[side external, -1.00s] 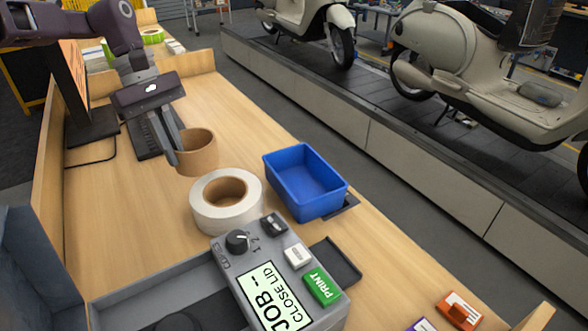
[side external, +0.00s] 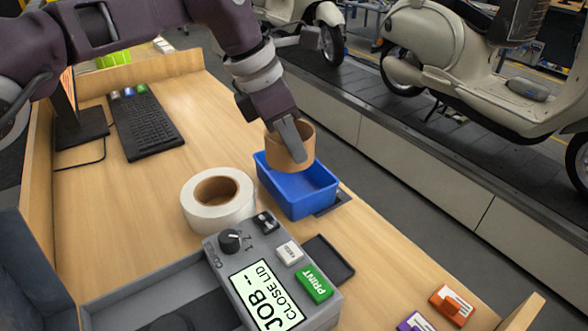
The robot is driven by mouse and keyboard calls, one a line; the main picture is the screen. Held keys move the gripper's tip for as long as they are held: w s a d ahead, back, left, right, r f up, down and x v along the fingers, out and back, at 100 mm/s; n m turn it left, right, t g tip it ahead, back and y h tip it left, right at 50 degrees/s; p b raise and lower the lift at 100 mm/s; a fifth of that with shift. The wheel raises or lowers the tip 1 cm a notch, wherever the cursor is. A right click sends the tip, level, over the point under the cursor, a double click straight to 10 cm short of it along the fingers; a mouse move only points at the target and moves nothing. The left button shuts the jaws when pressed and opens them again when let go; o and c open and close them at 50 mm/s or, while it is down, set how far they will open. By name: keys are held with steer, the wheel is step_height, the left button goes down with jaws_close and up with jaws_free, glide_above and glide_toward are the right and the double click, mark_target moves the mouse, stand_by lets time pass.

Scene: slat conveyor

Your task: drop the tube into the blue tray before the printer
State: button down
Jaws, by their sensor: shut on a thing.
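My gripper (side external: 287,140) is shut on the brown cardboard tube (side external: 283,155), with one finger visible on its near outer side. The tube looks upright and hides part of the tray's far rim. I cannot tell whether its lower edge is above the rim or slightly inside. The printer (side external: 240,285), grey with a lit screen and a green print button, stands in front of the tray, its screen reading "CLOSE LID".
A white label roll (side external: 218,212) lies left of the tray, close to it. A keyboard (side external: 146,124) and monitor stand at the back left. Orange (side external: 452,306) and purple items lie at the front right. A conveyor with scooters runs beyond the bench.

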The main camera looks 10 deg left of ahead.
mark_target(290, 166)
step_height(290, 166, down, 6)
steer(key=shift+r, duration=0.1)
steer(key=c, duration=1.6)
jaws_free()
steer(key=v, duration=1.2)
